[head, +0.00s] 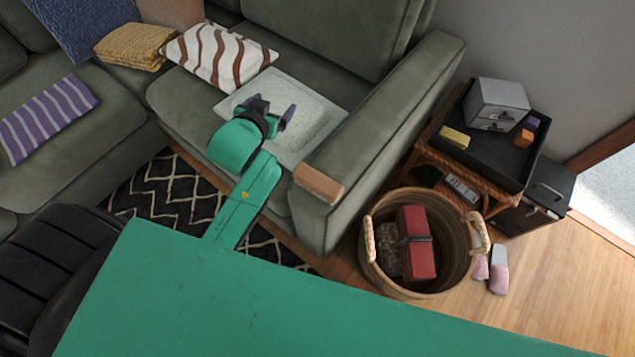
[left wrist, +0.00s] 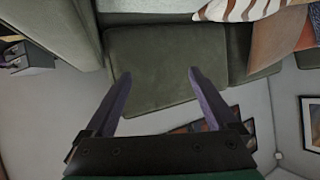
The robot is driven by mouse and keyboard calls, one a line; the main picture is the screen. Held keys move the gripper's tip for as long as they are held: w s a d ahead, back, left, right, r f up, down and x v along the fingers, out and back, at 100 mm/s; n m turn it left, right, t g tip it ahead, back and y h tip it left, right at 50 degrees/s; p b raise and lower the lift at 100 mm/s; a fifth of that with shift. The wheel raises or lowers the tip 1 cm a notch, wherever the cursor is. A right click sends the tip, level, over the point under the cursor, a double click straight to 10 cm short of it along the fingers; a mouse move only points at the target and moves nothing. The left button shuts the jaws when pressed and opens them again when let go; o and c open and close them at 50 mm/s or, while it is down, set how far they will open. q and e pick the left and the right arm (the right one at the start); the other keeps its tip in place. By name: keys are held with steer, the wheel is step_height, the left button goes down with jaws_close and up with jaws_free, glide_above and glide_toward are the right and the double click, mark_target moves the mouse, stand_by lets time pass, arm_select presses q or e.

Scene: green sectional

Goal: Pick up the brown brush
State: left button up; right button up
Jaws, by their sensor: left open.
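A brown, block-shaped thing (head: 319,183) lies on the front end of the green sofa's arm (head: 385,125). It looks like the brown brush, but no bristles show. My left gripper (head: 270,108) is open and empty, up and to the left of it in the head view, over a pale square pad or tray (head: 318,125) on the sofa seat. In the left wrist view my open fingers (left wrist: 157,80) have nothing between them, and I cannot make out the brush there. My right gripper is not in view.
A wicker basket (head: 370,270) holding a red box (head: 416,245) stands right of the sofa arm. A side table with a black tray (head: 490,160) carries a grey drawer box (head: 497,104) and small blocks. Pink slippers (head: 498,270) lie on the floor. A striped pillow (head: 220,55) is on the sofa.

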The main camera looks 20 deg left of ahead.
arm_select(q)
steer(key=w+d+r+m+t+h, duration=0.2)
steer(key=d+r+m+t+h, duration=0.25)
steer(key=r, duration=0.65)
steer(key=w+d+r+m+t+h, duration=0.15)
steer(key=d+r+t+h, duration=0.3)
steer(key=d+r, duration=0.5)
steer(key=s+d+r+m+g+h, duration=0.4)
steer(key=s+d+m+g+h, duration=0.5)
steer(key=d+m+g+h, duration=0.5)
steer(key=g+y, duration=0.8)
steer(key=y, duration=1.2)
glide_toward(317, 179)
steer(key=shift+m, duration=0.4)
steer(key=f, duration=0.3)
steer(key=d+f, duration=0.1)
steer(key=f, duration=0.3)
steer(key=d+f, duration=0.1)
steer(key=f, duration=0.2)
steer(key=shift+s+f, duration=0.3)
jaws_close()
step_height(317, 179, up, 20)
steer(key=shift+p, duration=0.45)
